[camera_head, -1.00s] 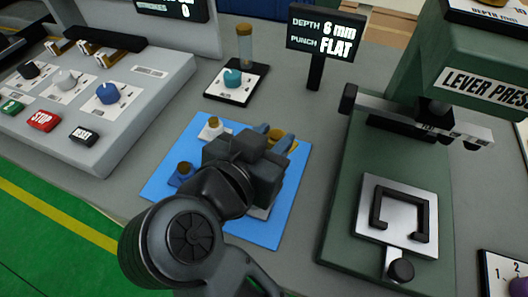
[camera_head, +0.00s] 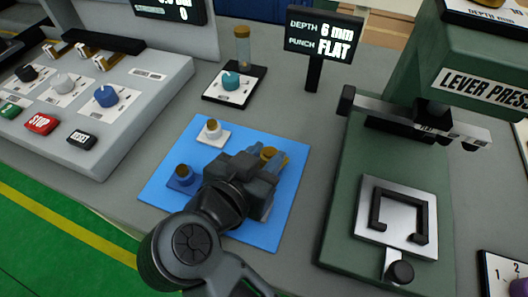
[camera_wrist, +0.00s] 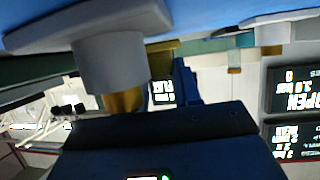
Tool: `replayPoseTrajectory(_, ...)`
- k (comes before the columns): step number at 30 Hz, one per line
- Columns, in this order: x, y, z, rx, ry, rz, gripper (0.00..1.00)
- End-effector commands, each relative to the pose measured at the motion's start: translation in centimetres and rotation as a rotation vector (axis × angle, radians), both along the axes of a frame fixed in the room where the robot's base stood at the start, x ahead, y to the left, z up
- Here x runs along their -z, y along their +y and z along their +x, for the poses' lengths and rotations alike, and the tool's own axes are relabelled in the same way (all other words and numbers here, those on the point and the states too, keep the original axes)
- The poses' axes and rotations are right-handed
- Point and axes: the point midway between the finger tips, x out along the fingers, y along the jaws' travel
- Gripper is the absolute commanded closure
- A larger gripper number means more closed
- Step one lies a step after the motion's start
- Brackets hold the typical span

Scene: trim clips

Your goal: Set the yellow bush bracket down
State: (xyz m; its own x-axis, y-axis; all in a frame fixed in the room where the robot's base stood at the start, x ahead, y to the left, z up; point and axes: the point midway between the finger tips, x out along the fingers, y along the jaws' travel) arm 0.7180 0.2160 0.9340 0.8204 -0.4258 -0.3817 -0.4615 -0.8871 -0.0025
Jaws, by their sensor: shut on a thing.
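My gripper (camera_head: 268,160) is low over the blue mat (camera_head: 250,232), shut on the yellow bush bracket (camera_head: 277,159). Its fingers and body hide most of the bracket. I cannot tell whether the bracket touches the mat. In the wrist view a small yellow part (camera_wrist: 164,48) shows beside a dark blue finger (camera_wrist: 185,82). A white bush bracket (camera_head: 213,134) with a brass top stands upright on the mat at the back left. A blue bush bracket (camera_head: 182,178) stands at the mat's left edge.
A pale bracket with a brass bush (camera_wrist: 110,62) looms close in the wrist view. The green lever press (camera_head: 340,225) stands right of the mat. A control panel (camera_head: 120,130) is at the left.

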Motion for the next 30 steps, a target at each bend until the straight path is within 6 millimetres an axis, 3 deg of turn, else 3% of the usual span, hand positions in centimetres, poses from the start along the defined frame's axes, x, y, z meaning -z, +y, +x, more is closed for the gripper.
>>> replayPoseTrajectory(10,1.2,0.0,-0.1,-0.002,0.007,-0.004,1.00)
replayPoseTrajectory(11,1.3,0.0,-0.1,-0.002,0.008,-0.005,0.64)
replayPoseTrajectory(18,1.5,-0.1,-0.2,-0.002,0.011,-0.006,0.42)
replayPoseTrajectory(30,1.1,0.0,-0.2,-0.003,0.012,-0.005,0.42)
